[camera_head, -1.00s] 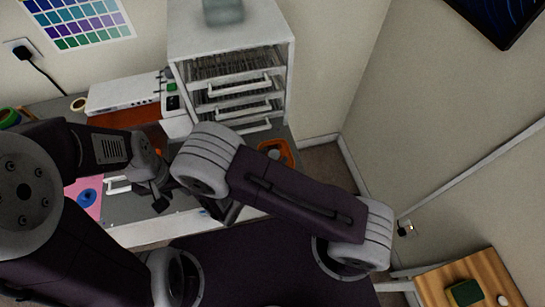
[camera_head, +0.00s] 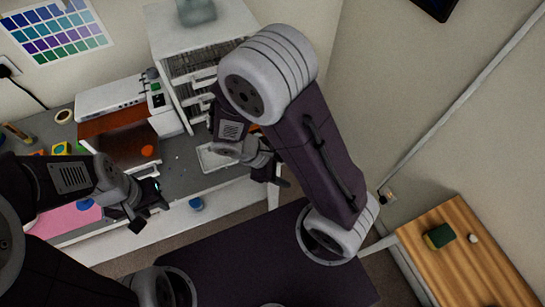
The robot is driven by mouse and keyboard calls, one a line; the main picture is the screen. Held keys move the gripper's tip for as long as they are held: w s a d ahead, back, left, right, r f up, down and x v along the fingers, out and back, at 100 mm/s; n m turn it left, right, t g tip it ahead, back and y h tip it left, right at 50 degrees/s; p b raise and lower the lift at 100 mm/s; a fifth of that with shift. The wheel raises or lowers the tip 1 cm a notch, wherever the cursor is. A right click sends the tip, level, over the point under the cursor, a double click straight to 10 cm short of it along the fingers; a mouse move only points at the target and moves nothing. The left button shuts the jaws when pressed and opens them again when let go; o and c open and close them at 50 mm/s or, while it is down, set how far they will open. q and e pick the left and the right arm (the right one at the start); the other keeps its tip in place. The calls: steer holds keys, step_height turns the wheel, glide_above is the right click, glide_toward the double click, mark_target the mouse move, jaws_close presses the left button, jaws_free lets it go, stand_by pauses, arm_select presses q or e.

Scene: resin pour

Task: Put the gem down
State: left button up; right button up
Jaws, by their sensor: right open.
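My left gripper (camera_head: 146,208) hangs over the front part of the grey desk, to the right of the pink mat. A small pale-blue glint (camera_head: 157,187) shows at its fingers. I cannot tell whether this is the gem, and no gem is clearly seen elsewhere. Whether the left fingers are apart or closed is too dark to tell. My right gripper (camera_head: 277,182) is open near the desk's right front end, beside the white tray (camera_head: 214,158). The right arm hides part of the desk and drawer unit behind it.
The pink mat (camera_head: 62,219) lies at the desk's left front, with a blue round piece (camera_head: 85,204) on it. A white drawer unit (camera_head: 203,30) and a white device (camera_head: 108,96) stand at the back. A wooden table (camera_head: 462,262) with a green block (camera_head: 439,236) is right.

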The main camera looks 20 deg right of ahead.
steer(key=r+m+t+y, duration=0.1)
steer(key=m+y, duration=0.1)
steer(key=m, duration=0.2)
steer(key=w+r+m+y, duration=0.1)
steer(key=r+m+y, duration=0.1)
steer(key=m, duration=0.2)
steer(key=r+m+t+y, duration=0.1)
steer(key=m+y, duration=0.1)
steer(key=m, duration=0.2)
steer(key=shift+w+r+t, duration=0.2)
steer(key=shift+w+t, duration=0.1)
steer(key=shift+s+d, duration=0.1)
